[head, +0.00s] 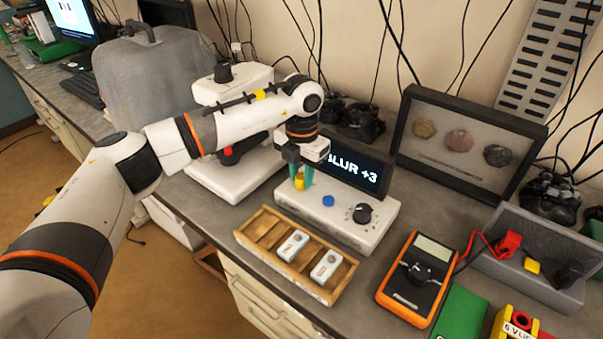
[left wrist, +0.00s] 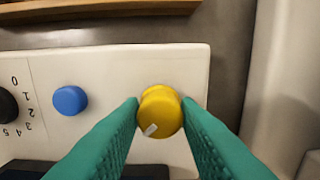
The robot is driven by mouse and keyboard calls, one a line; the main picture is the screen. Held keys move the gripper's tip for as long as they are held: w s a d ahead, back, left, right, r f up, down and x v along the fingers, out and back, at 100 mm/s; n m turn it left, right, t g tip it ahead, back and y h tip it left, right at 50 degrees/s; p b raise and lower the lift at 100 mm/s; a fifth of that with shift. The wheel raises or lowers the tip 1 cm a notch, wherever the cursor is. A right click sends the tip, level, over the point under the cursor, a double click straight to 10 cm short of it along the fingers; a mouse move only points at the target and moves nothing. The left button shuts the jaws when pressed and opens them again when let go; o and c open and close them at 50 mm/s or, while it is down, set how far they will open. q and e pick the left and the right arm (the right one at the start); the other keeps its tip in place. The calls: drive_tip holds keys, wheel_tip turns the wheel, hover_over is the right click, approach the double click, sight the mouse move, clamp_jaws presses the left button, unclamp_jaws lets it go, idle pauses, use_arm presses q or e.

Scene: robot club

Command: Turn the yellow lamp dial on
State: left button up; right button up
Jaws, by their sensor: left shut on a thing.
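The yellow lamp dial (head: 299,182) sits at the left end of a white control box (head: 345,233). My left gripper (head: 301,177) comes down over it, with its green fingers on either side. In the left wrist view the yellow dial (left wrist: 160,111) is between the two green fingertips (left wrist: 160,112), which are shut on it. A pale pointer mark on the dial points to the lower left in that view. The box also has a blue button (head: 328,201), a black numbered dial (head: 362,213) and a dark display reading "BLUR +3" (head: 358,172). My right gripper is not in view.
A wooden tray (head: 262,254) with several slots and two white pieces lies in front of the box. A white microscope-like stand (head: 222,178) is close on the left. An orange multimeter (head: 417,277) and a grey bin (head: 530,262) are to the right.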

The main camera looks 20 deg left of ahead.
sight(301, 176)
use_arm(q)
drive_tip(key=shift+r, duration=0.1)
drive_tip(key=o, duration=1)
drive_tip(key=shift+c, duration=0.2)
wheel_tip(301, 176, up, 12)
drive_tip(key=b, duration=0.2)
